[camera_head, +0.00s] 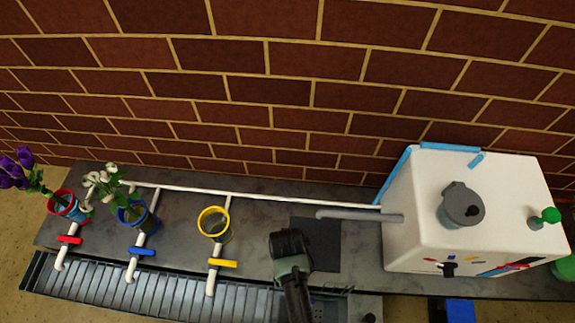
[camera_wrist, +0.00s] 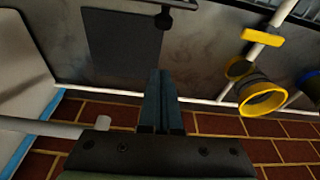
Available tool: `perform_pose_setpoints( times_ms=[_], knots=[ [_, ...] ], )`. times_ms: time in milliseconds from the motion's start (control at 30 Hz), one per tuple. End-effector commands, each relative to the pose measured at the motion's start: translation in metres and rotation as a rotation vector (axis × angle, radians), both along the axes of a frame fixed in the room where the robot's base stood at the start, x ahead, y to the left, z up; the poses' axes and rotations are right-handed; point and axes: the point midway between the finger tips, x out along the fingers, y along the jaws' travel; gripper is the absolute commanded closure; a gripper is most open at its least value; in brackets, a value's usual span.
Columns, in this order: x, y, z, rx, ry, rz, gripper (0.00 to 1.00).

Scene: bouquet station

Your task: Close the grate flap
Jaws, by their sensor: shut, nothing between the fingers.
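My gripper (camera_wrist: 161,80) is shut and empty, with its dark fingers together in the middle of the wrist view. In the head view my gripper's dark end (camera_head: 290,243) is over the counter, right of the yellow cup, and its fingertips are hidden. The slatted metal grate (camera_head: 150,290) runs along the counter's front. A flat dark square panel (camera_head: 314,243) lies on the counter beside my gripper; it also shows in the wrist view (camera_wrist: 122,45). I cannot tell whether this panel is the grate flap. A black knob (camera_wrist: 163,20) shows by the panel's edge, apart from my fingers.
A white machine (camera_head: 470,220) with a grey spout (camera_head: 350,215) stands at right. Yellow (camera_head: 214,222), blue (camera_head: 138,216) and red (camera_head: 68,208) cups stand at left by white pipes (camera_head: 250,191); the blue and red hold flowers. A brick wall (camera_head: 280,90) closes the back.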

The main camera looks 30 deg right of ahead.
Motion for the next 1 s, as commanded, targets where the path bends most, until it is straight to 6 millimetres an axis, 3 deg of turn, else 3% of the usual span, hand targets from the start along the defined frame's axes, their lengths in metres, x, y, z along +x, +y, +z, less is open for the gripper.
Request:
perform_pose_setpoints(
  times_ms=[33, 367, 600, 1000],
  knots=[
    [0.002, -0.001, -0.015, 0.000, -0.001, -0.001, 1.00],
    [0.015, -0.008, -0.073, 0.000, -0.002, 0.001, 1.00],
    [-0.013, 0.008, -0.064, -0.001, -0.001, 0.003, 1.00],
    [-0.020, 0.013, -0.060, 0.000, -0.002, 0.001, 1.00]
  ],
)
